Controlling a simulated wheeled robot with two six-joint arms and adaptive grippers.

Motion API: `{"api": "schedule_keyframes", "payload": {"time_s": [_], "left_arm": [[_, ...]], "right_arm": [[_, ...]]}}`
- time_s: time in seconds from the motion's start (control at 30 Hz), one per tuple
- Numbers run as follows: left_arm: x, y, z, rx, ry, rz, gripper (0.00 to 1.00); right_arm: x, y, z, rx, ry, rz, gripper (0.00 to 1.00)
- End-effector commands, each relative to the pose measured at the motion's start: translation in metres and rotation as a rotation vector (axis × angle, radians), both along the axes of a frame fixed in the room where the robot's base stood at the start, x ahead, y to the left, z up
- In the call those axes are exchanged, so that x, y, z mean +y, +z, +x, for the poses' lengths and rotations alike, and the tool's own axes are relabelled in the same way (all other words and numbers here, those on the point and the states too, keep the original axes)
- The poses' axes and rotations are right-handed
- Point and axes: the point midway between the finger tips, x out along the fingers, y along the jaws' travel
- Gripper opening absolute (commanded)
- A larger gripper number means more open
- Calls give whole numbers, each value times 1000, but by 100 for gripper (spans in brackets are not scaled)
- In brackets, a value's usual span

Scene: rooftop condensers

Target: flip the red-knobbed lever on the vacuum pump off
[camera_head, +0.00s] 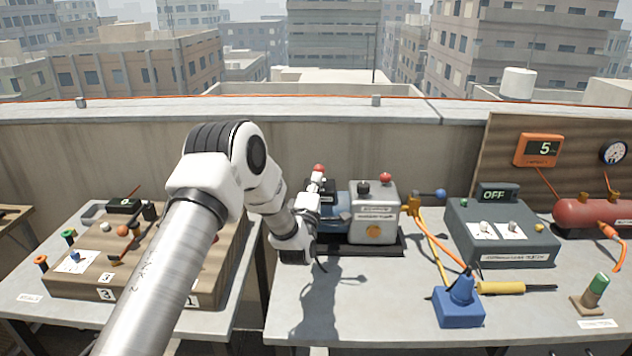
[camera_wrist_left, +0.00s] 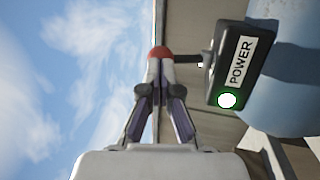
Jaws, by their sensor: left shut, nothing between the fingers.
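The vacuum pump (camera_head: 373,210) stands on the right-hand bench, with a grey housing and a blue body. Its black POWER box (camera_wrist_left: 240,65) shows in the left wrist view with a lit green lamp (camera_wrist_left: 228,100). A short dark lever sticks out of the box and ends in a red knob (camera_wrist_left: 160,52); this knob also shows in the head view (camera_head: 319,168). My left gripper (camera_wrist_left: 161,68) is shut and empty, its fingertips at the red knob and partly covering it. I cannot tell whether they touch. My right gripper is out of view.
A second red knob (camera_head: 386,177) tops the grey housing. A yellow hose (camera_head: 430,240), a blue cone-topped block (camera_head: 459,303) and a grey box reading OFF (camera_head: 500,232) stand to the right. A wooden panel (camera_head: 140,260) is at left.

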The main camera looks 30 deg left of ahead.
Motion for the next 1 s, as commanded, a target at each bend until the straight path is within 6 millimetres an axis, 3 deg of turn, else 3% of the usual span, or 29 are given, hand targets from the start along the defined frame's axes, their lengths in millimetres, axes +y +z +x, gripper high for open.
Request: {"api": "schedule_keyframes", "payload": {"time_s": [0.67,1.0], "left_arm": [[3,11,5,101,1,-64,0],[11,29,17,297,0,-186,0]], "right_arm": [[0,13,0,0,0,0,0],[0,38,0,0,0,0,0]]}}
